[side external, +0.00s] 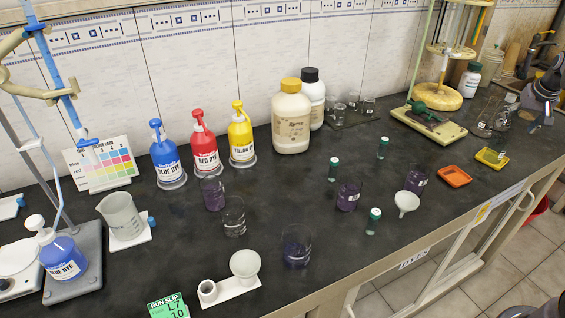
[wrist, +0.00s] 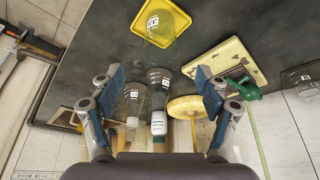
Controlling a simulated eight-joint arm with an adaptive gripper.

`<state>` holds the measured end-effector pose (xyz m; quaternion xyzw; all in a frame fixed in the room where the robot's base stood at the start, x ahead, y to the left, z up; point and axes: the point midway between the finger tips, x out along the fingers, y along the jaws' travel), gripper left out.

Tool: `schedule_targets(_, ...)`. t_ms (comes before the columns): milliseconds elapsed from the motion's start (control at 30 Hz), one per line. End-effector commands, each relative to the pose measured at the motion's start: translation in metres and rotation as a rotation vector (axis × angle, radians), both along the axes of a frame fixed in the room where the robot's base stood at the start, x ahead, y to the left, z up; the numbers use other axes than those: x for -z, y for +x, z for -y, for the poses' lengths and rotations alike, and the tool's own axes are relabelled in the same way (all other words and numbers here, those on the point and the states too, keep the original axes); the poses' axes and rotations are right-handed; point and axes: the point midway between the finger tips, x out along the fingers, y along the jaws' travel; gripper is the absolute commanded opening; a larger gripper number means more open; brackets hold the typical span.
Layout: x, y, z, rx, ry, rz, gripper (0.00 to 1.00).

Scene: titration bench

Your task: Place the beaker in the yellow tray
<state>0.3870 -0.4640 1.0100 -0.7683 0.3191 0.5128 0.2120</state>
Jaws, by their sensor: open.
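The yellow tray (wrist: 178,37) lies at the top of the wrist view. A clear beaker (wrist: 165,22) with a printed label shows within its rim and looks to stand in it. The yellow tray (side external: 484,159) is near the bench's front edge at the right of the side view, where the glass is hard to make out. My gripper (wrist: 160,93) is open, its blue-padded fingers spread wide and apart from the tray and beaker. I cannot pick it out with certainty in the side view.
Labelled flasks (side external: 486,122) and a white bottle (side external: 469,82) stand near the tray. A cream stand base (wrist: 215,60) with a green clamp (wrist: 244,86) is to its right in the wrist view. The orange tray (side external: 454,177) lies beside it. Several beakers and dye bottles stand farther left.

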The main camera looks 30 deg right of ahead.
Motion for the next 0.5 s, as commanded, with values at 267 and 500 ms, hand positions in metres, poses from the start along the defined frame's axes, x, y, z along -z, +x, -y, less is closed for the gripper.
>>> schedule_targets(267,-0.022,0.011,-0.042,-0.055,-0.011,0.009,0.76)
schedule_targets(500,-0.049,0.03,-0.169,-0.232,-0.043,0.047,0.76)
